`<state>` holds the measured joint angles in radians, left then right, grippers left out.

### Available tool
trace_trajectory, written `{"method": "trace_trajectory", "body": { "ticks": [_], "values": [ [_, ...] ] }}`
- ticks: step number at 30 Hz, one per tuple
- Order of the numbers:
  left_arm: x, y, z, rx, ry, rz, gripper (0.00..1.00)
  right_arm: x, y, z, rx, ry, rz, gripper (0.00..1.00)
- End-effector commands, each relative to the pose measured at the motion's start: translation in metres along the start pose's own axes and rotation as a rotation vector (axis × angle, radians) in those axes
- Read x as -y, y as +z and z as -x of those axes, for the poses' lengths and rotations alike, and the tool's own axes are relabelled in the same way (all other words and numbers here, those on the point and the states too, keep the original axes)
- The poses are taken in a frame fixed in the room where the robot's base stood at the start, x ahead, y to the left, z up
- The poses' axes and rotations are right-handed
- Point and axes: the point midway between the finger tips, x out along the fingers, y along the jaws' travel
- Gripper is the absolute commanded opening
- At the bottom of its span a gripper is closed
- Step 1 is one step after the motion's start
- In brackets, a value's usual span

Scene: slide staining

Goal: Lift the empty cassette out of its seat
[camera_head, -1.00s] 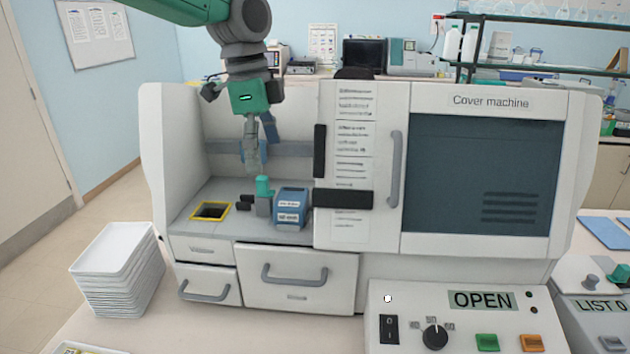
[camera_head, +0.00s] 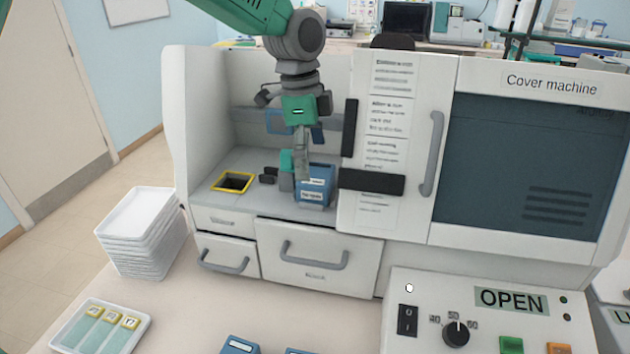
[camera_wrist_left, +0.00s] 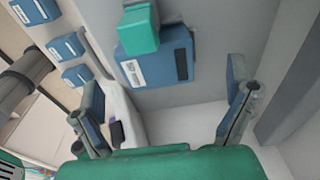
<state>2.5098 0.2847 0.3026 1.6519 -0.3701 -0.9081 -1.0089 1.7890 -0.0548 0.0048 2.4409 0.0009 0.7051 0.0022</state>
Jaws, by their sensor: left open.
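The blue cassette (camera_head: 321,184) with white labels sits upright in the open left bay of the cover machine, beside a teal-topped post (camera_head: 286,160). In the left wrist view the cassette (camera_wrist_left: 155,65) is ahead of the fingers, with the teal top (camera_wrist_left: 140,30) overlapping its upper edge. My left gripper (camera_head: 301,165) points down over the cassette; one finger overlaps its left part in the head view. In the left wrist view the two fingers (camera_wrist_left: 165,100) are spread wide with nothing between them. The cassette's seat is hidden. My right gripper is not in view.
A yellow-rimmed opening (camera_head: 233,182) lies left of the post. The bay wall (camera_head: 193,130) and white door panel (camera_head: 377,120) bound the bay. Stacked white trays (camera_head: 140,230), a slide tray (camera_head: 100,328) and another blue cassette (camera_head: 240,345) stand on the table.

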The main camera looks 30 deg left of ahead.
Motion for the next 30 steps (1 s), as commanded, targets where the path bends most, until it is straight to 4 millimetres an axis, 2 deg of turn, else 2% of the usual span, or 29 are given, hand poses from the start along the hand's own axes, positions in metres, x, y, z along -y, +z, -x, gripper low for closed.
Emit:
{"method": "trace_trajectory", "body": {
  "ticks": [9,18,23,30],
  "values": [
    [-0.002,-0.002,-0.043,0.004,0.002,0.0,0.97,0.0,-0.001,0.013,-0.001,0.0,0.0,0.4],
    [-0.002,0.001,-0.049,0.0,0.0,0.0,0.97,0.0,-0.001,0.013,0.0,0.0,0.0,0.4],
    [-0.001,0.002,-0.049,0.0,0.001,0.0,0.4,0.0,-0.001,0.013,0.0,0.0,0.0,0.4],
    [-0.001,0.002,-0.049,0.002,0.0,0.0,0.38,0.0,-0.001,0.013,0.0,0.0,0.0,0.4]
  ]
}}
